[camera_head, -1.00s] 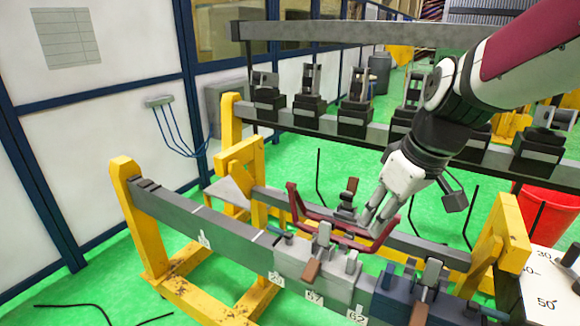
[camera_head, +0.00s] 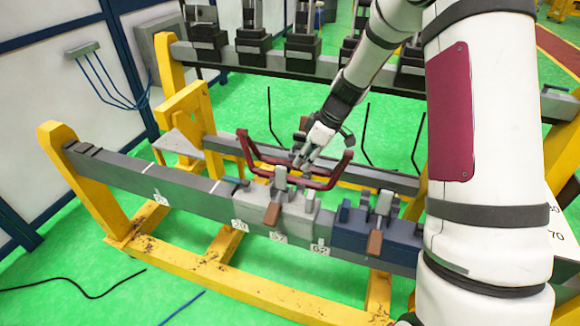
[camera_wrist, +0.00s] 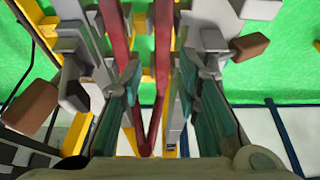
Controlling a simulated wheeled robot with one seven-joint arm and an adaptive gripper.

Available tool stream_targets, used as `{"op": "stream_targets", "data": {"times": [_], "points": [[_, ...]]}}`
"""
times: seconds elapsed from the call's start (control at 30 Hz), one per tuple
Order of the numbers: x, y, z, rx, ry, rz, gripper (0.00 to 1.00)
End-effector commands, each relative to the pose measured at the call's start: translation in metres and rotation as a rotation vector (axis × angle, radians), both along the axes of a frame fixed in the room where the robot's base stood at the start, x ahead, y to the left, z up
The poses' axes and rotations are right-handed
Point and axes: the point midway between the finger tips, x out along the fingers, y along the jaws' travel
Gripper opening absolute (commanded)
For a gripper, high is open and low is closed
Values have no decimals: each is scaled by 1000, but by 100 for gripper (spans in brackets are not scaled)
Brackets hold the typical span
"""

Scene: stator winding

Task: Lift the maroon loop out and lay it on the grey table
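The maroon loop (camera_head: 262,160), a long frame with upturned ends, sits at the grey clamp block (camera_head: 290,222) on the rail. My gripper (camera_head: 303,160) is down at the loop's middle. In the wrist view, my gripper (camera_wrist: 158,85) has its two green-padded fingers apart. One maroon bar of the loop (camera_wrist: 164,60) runs between them, and the other passes by the left finger. I cannot tell whether a pad touches the loop. A small light grey flat surface (camera_head: 178,143), possibly the grey table, shows behind the rail at left.
A blue clamp block (camera_head: 385,232) stands right of the grey one. Clamp handles (camera_head: 272,213) rise close to the loop. A rear rail carries several dark fixtures (camera_head: 252,45). Yellow posts (camera_head: 65,150) hold the front rail. A marked white surface (camera_head: 565,235) is partly hidden by my arm at right.

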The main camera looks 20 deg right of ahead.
Motion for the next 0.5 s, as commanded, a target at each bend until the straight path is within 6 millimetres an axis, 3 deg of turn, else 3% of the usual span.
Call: {"op": "stream_targets", "data": {"times": [0.1,0.5], "points": [[4,7,-19,0,2,0,30],[11,23,-49,0,3,1,30]]}}
